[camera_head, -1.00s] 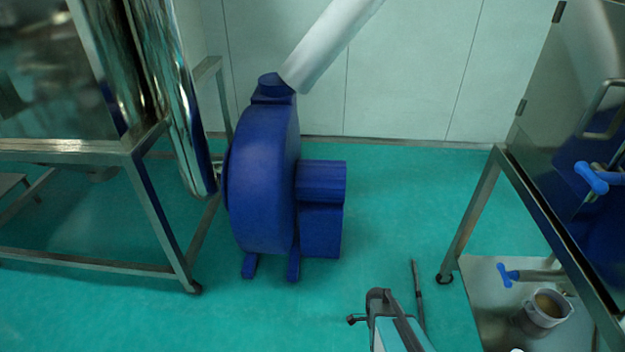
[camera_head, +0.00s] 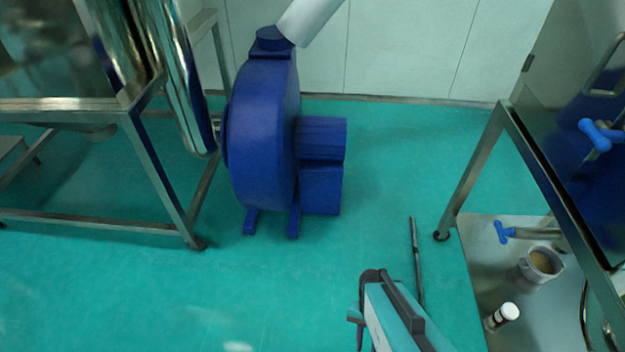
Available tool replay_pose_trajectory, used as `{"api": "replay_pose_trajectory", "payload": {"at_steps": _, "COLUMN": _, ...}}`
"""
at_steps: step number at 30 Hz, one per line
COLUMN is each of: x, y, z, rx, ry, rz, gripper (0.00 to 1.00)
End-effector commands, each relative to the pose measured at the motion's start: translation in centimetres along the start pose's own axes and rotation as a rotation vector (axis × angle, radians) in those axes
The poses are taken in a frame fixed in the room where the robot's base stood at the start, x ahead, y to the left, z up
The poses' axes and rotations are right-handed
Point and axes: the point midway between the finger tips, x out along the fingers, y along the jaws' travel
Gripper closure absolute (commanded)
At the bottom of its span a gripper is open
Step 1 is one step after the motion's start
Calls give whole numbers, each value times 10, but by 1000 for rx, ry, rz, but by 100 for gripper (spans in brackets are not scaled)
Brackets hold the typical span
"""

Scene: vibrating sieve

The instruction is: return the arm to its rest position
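A teal and dark grey jointed part (camera_head: 395,318) shows at the bottom centre, and it looks like part of my arm. A short dark piece hangs at its left side. No gripper fingers can be made out, so what my gripper holds, if anything, is hidden. The part stands apart from the blue blower (camera_head: 265,140) and from the metal frame at the right in the picture.
A steel frame (camera_head: 160,175) stands left. A dark rod (camera_head: 416,258) is close beside the arm. Green floor (camera_head: 130,300) is clear at lower left.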

Motion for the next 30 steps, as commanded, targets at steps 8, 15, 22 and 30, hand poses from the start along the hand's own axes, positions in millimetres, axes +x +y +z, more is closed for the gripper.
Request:
{"api": "replay_pose_trajectory", "payload": {"at_steps": 8, "x": -1, "y": 0, "z": 3, "rx": -310, "ry": -4, "rz": -6, "gripper": 75}}
{"api": "replay_pose_trajectory", "payload": {"at_steps": 15, "x": -1, "y": 0, "z": 3, "rx": -418, "ry": -3, "rz": -6, "gripper": 75}}
{"api": "replay_pose_trajectory", "payload": {"at_steps": 22, "x": -1, "y": 0, "z": 3, "rx": -421, "ry": -3, "rz": -6, "gripper": 75}}
{"api": "replay_pose_trajectory", "payload": {"at_steps": 30, "x": -1, "y": 0, "z": 3, "rx": -420, "ry": -3, "rz": -6, "gripper": 75}}
